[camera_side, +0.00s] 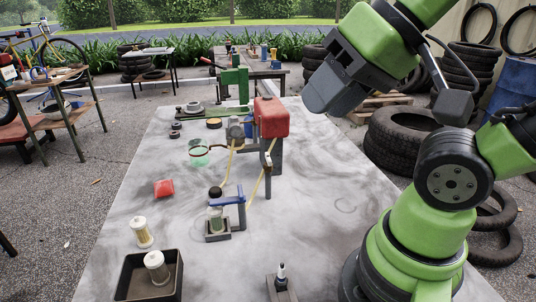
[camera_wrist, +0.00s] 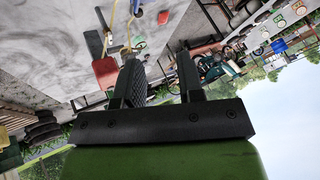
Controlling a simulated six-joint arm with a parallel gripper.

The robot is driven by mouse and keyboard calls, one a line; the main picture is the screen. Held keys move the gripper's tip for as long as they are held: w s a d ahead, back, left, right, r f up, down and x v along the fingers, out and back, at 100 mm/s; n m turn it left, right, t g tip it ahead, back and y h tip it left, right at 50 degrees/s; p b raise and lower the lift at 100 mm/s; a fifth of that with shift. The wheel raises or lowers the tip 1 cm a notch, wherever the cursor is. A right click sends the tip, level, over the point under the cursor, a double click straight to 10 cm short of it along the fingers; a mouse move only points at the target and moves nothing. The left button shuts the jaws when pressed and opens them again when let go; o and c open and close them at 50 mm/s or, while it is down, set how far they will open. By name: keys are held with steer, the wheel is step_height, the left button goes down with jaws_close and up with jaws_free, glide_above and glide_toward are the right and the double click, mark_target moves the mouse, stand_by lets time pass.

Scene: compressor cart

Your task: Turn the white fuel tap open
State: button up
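A red tank (camera_side: 271,117) stands raised on a grey post at the middle of the grey table (camera_side: 330,200); it also shows in the wrist view (camera_wrist: 106,72), left of my fingers. Yellow hoses (camera_side: 229,163) run near and below it. A dark bent part hangs under the tank. I cannot make out a white fuel tap in either view; it may be hidden or too small. My gripper (camera_side: 318,104) is in the air, above and to the right of the tank, clear of it. In the wrist view its two fingers (camera_wrist: 160,62) are apart with nothing between them.
A blue bracket (camera_side: 228,200) over a small jar, a red cloth (camera_side: 163,188), a black tray (camera_side: 150,278) with a pale spool and another spool (camera_side: 141,232) stand nearer the front. A green machine (camera_side: 233,83) is behind. The table's right part is mostly bare.

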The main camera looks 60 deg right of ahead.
steer(key=w+d+m+g+h, duration=0.1)
steer(key=w+d+m+g, duration=0.3)
steer(key=w, duration=0.6)
steer(key=g+h, duration=0.1)
steer(key=g, duration=0.2)
glide_toward(268, 156)
steer(key=shift+m, duration=0.4)
step_height(268, 156, down, 9)
steer(key=shift+w, duration=0.1)
jaws_close()
